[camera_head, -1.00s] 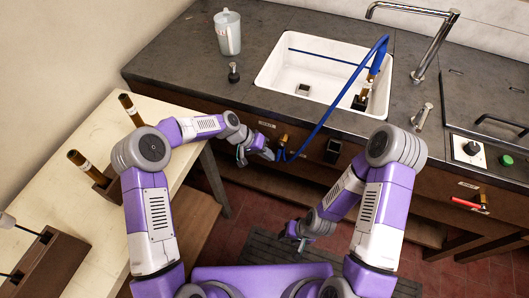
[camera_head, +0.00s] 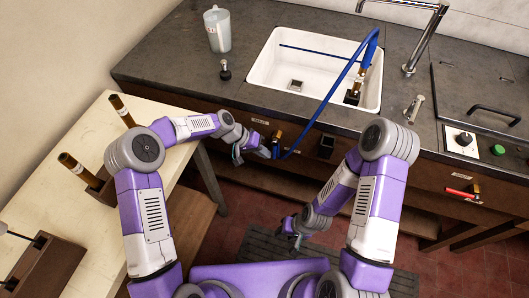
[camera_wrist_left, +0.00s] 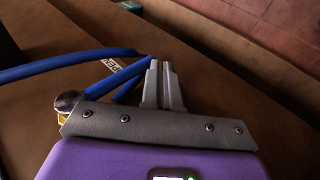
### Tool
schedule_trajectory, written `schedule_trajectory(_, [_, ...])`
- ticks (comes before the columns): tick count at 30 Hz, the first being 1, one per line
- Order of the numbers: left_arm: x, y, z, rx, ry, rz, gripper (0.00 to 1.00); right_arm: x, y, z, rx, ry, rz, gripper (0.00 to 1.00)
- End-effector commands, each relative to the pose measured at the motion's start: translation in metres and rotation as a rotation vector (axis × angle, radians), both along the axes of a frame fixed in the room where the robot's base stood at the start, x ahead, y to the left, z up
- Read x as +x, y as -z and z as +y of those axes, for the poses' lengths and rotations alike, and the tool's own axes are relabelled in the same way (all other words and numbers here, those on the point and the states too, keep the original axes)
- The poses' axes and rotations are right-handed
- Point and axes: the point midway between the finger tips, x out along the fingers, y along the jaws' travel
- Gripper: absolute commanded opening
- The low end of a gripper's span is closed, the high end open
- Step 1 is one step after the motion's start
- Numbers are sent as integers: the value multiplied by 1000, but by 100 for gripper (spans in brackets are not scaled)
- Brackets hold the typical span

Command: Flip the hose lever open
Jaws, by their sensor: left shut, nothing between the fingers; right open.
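A brass valve (camera_head: 277,136) sits on the cabinet front below the sink, with a blue hose (camera_head: 318,118) running near it. My left gripper (camera_head: 268,152) is at this valve, its fingers shut and empty. In the left wrist view the shut fingers (camera_wrist_left: 160,62) are beside blue bars and the blue hose (camera_wrist_left: 60,66); a brass and metal fitting (camera_wrist_left: 70,106) is left of the fingers. I cannot tell which blue bar is the lever, or whether the fingers touch it. My right gripper (camera_head: 292,240) is open and low over the floor.
The white sink (camera_head: 268,70) is set in the dark counter (camera_head: 165,70). A pale table (camera_head: 85,135) with wooden holders stands on the left. A red-handled valve (camera_head: 462,193) is on the right cabinet front. Floor is clear around the dark mat (camera_head: 262,245).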

Motion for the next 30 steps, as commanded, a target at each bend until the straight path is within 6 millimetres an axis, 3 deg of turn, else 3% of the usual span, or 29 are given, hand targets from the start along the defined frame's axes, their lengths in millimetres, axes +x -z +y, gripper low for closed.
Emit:
schedule_trajectory(12, [4, -51, 41, 0, -2, -2, 0, 0, -20, 0, 0, 0, 0, 43])
schedule_trajectory(30, [4, -54, 45, 0, -1, -1, 0, 0, -21, 0, 0, 0, 0, 43])
